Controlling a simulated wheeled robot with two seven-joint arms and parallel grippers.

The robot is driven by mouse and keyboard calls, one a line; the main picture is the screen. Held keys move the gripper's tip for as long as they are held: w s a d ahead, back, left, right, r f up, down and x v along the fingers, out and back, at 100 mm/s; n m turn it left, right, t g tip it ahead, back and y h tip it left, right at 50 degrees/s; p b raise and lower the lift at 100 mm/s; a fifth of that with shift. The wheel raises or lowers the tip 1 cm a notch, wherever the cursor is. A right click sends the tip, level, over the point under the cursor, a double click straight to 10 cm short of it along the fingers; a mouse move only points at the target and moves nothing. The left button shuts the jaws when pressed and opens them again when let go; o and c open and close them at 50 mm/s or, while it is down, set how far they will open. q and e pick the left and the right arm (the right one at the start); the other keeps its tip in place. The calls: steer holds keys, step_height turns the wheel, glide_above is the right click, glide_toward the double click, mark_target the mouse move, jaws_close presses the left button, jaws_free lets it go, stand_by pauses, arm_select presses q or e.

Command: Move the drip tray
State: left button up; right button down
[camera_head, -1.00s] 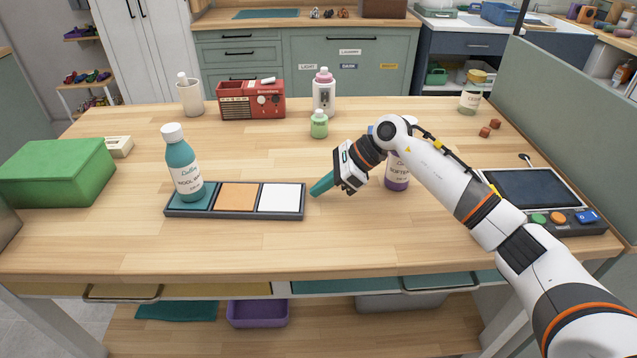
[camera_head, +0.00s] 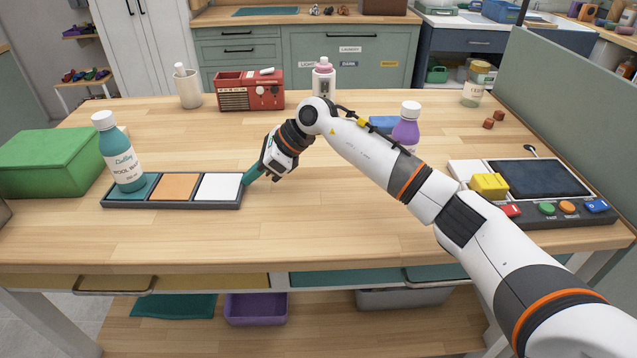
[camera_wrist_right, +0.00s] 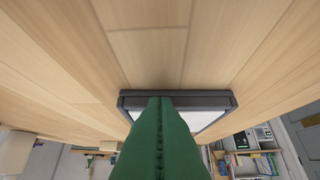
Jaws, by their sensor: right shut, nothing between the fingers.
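The drip tray (camera_head: 190,205) is a long dark tray on the table with teal, orange and white pads. A teal bottle (camera_head: 122,158) with a white cap stands upright on its teal pad at the left end. My right gripper (camera_head: 249,180) is shut and empty, its teal fingertips at the tray's right end, apparently touching it. In the right wrist view the green fingers (camera_wrist_right: 160,130) are together and overlap the tray's dark rim (camera_wrist_right: 195,97), with the white pad beyond. My left gripper is not in view.
A purple bottle (camera_head: 405,130) stands behind my right arm. A control panel (camera_head: 540,210) with a yellow block (camera_head: 490,184) is at right. The table in front of the tray is clear.

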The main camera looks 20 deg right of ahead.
mark_target(230, 182)
steer(key=a, duration=0.1)
steer(key=w+a, duration=0.1)
steer(key=a, duration=0.1)
steer(key=shift+a+f, duration=0.1)
steer(key=shift+a, duration=0.1)
steer(key=shift+d, duration=0.1)
